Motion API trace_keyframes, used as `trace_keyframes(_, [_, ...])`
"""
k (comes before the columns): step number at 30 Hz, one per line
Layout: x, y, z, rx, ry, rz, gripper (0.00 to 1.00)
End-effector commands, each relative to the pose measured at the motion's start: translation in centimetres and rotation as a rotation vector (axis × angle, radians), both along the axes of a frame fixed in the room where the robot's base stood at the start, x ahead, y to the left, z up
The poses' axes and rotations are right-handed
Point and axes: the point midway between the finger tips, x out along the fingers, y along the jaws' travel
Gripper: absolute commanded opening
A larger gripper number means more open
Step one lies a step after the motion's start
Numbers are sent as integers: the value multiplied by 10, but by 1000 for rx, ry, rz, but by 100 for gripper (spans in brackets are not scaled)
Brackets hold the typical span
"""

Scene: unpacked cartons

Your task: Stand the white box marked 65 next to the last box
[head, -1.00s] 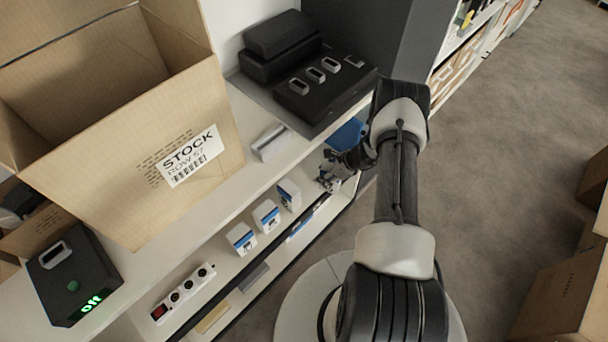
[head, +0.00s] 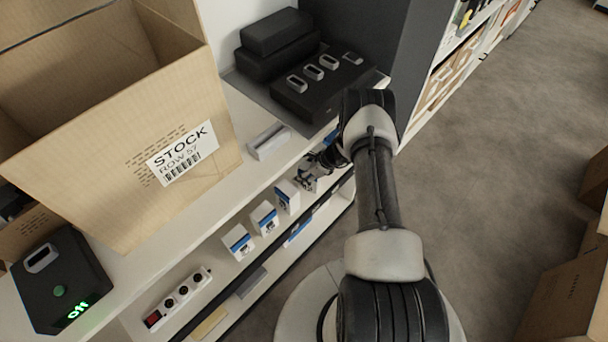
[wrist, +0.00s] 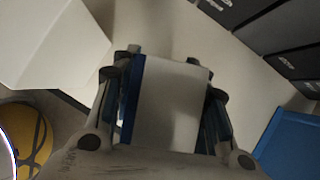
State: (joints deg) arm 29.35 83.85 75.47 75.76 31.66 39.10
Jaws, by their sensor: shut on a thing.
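My gripper (head: 309,177) is low over the shelf, just right of a row of small white-and-blue boxes. In the wrist view my gripper (wrist: 168,85) is shut on a white box (wrist: 172,108) with a blue edge, its fingers on both sides. No number is readable on it. The row's last box (head: 287,197) stands upright nearest my gripper. The middle box (head: 264,218) and the near box (head: 238,242) stand upright further left. In the head view the fingers largely cover the held box; whether it touches the shelf I cannot tell.
A power strip (head: 178,299) lies at the row's near end. The upper shelf bears a large open carton (head: 110,190), a small white item (head: 268,142) and black cases (head: 318,85). A blue thing (wrist: 292,140) is right of my gripper in the wrist view.

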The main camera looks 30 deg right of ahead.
Motion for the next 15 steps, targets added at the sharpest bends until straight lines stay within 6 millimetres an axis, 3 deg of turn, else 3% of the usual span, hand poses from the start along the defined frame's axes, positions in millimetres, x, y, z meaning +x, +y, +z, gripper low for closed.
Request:
trace_keyframes(4, [0, 0, -4, 1, 1, 0, 11])
trace_keyframes(5, [-1, 0, -3, 0, 2, 0, 43])
trace_keyframes(13, [-1, 0, -3, 1, 1, 0, 61])
trace_keyframes(15, [-1, 0, -3, 1, 1, 0, 61])
